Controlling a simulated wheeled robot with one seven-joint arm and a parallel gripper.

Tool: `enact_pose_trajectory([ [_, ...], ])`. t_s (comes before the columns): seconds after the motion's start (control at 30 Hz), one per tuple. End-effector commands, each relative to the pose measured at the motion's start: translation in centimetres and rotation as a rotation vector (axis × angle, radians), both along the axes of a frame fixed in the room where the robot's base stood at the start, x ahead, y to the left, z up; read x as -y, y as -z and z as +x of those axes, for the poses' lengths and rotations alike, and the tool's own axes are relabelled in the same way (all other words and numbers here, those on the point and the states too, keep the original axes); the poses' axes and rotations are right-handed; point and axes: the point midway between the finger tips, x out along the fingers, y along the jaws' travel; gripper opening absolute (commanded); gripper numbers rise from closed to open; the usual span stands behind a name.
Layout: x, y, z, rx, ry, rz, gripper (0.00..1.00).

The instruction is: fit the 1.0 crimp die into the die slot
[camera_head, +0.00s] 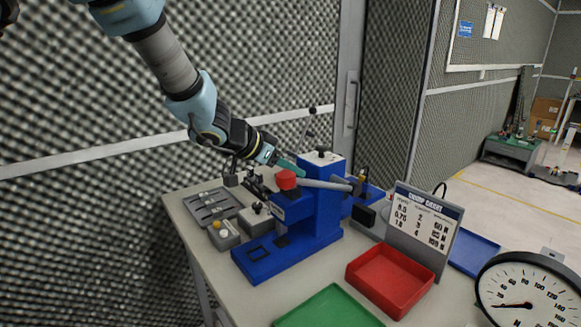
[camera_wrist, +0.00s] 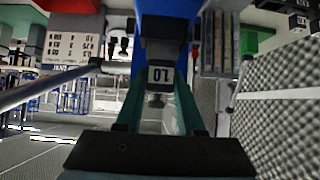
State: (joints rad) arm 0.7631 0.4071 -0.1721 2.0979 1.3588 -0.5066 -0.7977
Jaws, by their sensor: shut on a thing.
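The 1.0 crimp die (camera_wrist: 160,76) shows its label and a small grey knob in the wrist view. It sits between the teal fingers of my gripper (camera_wrist: 160,88), which is shut on it. In the head view my gripper (camera_head: 291,165) is beside the upper part of the blue crimp press (camera_head: 322,210), close to its red cap (camera_head: 287,179); the die is hidden there. The blue press body also fills the wrist view beyond the die (camera_wrist: 168,35). I cannot make out the die slot clearly, nor whether the die touches the press.
A grey lever (camera_head: 325,184) sticks out right of the press head. A slotted grey tray (camera_head: 208,207) and a grey block (camera_head: 253,221) stand left of the press. A red tray (camera_head: 390,280), green tray (camera_head: 328,308), crimp chart (camera_head: 425,225) and dial gauge (camera_head: 528,290) are at the front right.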

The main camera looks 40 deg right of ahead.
Motion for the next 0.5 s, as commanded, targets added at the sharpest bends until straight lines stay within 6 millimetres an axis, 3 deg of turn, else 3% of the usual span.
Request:
enact_pose_trajectory([
  [0.5,0.0,1.3,0.0,0.001,0.001,-0.001,0.0],
])
